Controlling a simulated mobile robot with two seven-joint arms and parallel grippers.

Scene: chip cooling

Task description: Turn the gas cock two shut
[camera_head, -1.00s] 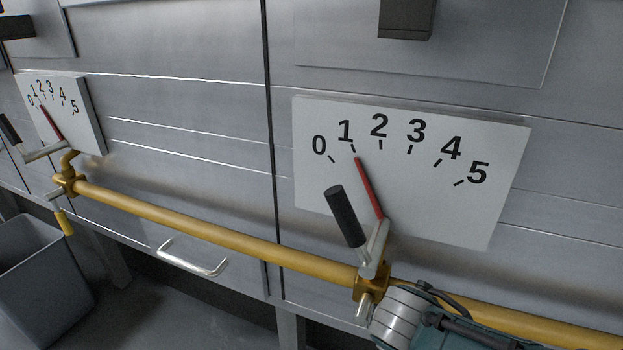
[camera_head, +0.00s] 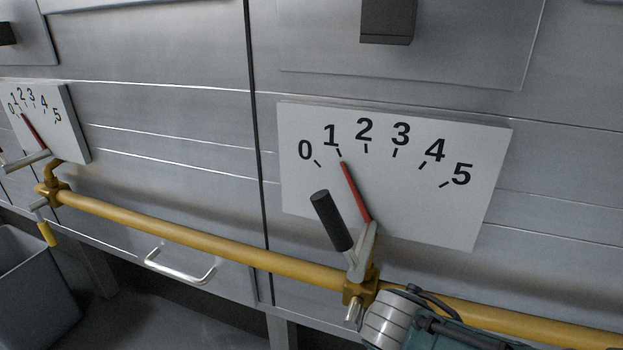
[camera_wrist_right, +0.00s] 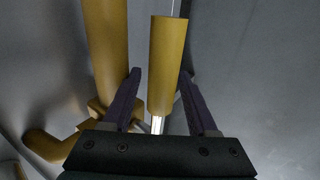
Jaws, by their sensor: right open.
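In the head view a cock with a black-handled lever (camera_head: 331,220) sits on the yellow pipe in front of a white gauge (camera_head: 420,210). Its red needle (camera_head: 355,190) points close to 1. A second cock (camera_head: 51,191) with a yellow-ended handle (camera_head: 47,233) stands farther left, below another gauge (camera_head: 72,125) whose needle is also at the low end. In the right wrist view my right gripper (camera_wrist_right: 160,85) is open, its fingers on either side of a yellow handle (camera_wrist_right: 167,65) with a metal stem. Contact cannot be told. My left gripper is not in view.
The yellow pipe (camera_head: 210,242) runs along the grey metal front. A metal drawer handle (camera_head: 180,268) sticks out below it. A grey bin (camera_head: 35,295) stands at lower left. A teal and silver body (camera_head: 400,320), perhaps my right arm, covers the pipe beside the nearer cock.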

